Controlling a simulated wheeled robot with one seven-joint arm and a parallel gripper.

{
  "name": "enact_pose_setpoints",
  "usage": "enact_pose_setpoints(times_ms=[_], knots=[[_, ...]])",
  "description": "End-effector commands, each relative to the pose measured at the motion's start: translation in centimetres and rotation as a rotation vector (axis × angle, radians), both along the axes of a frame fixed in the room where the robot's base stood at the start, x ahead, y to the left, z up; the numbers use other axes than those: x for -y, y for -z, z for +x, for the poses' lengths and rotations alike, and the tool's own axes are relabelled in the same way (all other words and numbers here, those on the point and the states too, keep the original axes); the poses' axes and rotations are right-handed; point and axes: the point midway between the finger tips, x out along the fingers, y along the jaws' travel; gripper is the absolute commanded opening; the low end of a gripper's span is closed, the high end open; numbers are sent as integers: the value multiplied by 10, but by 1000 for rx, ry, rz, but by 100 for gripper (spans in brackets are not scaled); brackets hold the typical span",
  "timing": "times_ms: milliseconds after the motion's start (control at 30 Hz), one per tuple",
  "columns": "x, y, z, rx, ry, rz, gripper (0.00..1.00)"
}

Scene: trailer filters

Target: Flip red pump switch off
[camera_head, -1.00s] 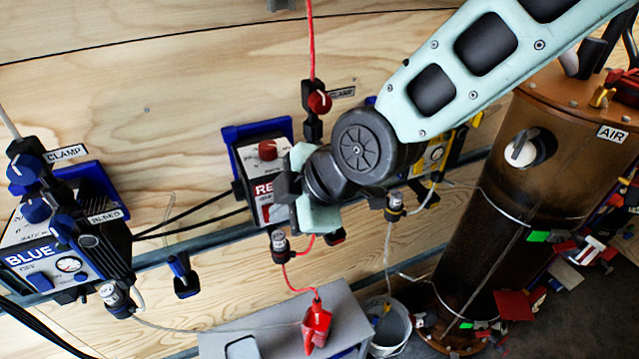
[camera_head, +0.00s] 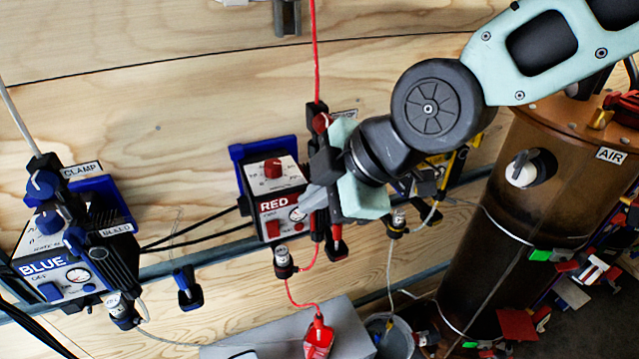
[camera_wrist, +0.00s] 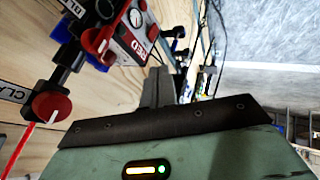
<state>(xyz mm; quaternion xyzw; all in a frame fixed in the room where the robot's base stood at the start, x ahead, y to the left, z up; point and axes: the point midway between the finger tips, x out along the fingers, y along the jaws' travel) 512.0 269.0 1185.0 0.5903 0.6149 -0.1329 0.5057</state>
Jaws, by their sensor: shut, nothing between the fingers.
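The red pump (camera_head: 282,202) is a white-faced box in a blue wall bracket, with a red "RED" label, a red knob (camera_head: 272,168) on top and a round gauge. A red switch (camera_head: 273,228) shows at the lower left of its face; its position is too small to tell. My gripper (camera_head: 308,198) is shut and empty at the right side of the pump face, overlapping its right edge in the head view. I cannot tell if it touches. In the wrist view the shut fingers (camera_wrist: 158,88) point past the tilted red pump (camera_wrist: 130,35).
A red clamp knob (camera_wrist: 50,106) and its red hose are close to my gripper on the left of the wrist view. The blue pump (camera_head: 55,265) stands at left, the yellow pump partly behind my arm. A brown air tank (camera_head: 540,210) is at right. Hoses hang below.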

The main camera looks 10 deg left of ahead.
Motion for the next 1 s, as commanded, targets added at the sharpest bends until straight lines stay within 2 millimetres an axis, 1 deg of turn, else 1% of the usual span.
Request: enact_pose_setpoints(times_ms=[33, 200, 800, 867, 967, 1000], knots=[[3, -5, 1, 0, 2, 0, 0], [6, -11, 0, 0, 2, 0, 0], [7, -12, -1, -2, 3, -3, 0], [16, -4, -7, -36, 42, -32, 0], [45, 15, -23, -142, 184, -117, 0], [61, 23, -31, -196, 271, -157, 0]])
